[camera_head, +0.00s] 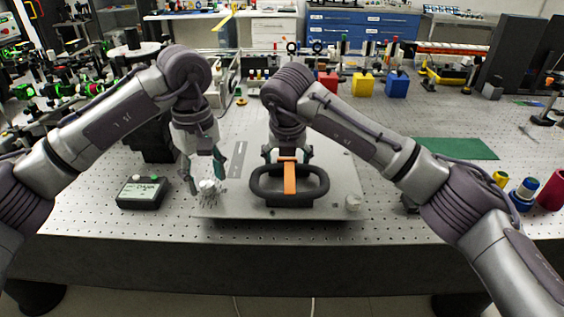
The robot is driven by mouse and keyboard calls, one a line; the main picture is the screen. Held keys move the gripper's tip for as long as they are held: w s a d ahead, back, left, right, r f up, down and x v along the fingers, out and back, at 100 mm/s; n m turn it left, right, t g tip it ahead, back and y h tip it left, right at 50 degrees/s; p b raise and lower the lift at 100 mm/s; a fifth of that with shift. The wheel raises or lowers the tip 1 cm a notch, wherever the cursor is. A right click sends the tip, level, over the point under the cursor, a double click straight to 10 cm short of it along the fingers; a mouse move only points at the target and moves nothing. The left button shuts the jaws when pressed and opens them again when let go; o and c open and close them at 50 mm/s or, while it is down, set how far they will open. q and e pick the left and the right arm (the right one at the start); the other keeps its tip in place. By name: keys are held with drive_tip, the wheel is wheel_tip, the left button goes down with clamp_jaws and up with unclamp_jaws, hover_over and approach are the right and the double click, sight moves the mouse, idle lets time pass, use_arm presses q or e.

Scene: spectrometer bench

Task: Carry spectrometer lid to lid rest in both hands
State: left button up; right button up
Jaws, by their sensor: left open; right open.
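A flat grey plate with a pale label strip, which looks like the spectrometer lid (325,175), lies at the front middle of the bench. A whitish knob (208,187) stands at its left front and another (352,202) at its right front. A black rounded handle-like ring (318,190) with an orange strap (290,180) is on the plate. My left gripper (203,162) is open and empty, just above the left knob. My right gripper (287,154) is open above the ring, its fingers either side of the strap's top; contact is unclear. I cannot tell which thing is the lid rest.
A green mat (455,148) lies flat at the right. A small dark control box (143,192) sits left of the plate. Red, yellow and blue blocks (396,84) stand behind. Coloured cylinders (524,190) stand at the right edge. Bare bench lies between plate and mat, partly behind my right arm.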

drive_tip(key=shift+s+r, duration=0.1)
drive_tip(key=shift+r, duration=0.05)
use_arm(q)
wheel_tip(320, 180, up, 11)
drive_tip(key=shift+f, duration=0.2)
use_arm(e)
drive_tip(key=v, duration=1.1)
drive_tip(key=shift+s+r, duration=0.2)
drive_tip(key=shift+r, duration=0.1)
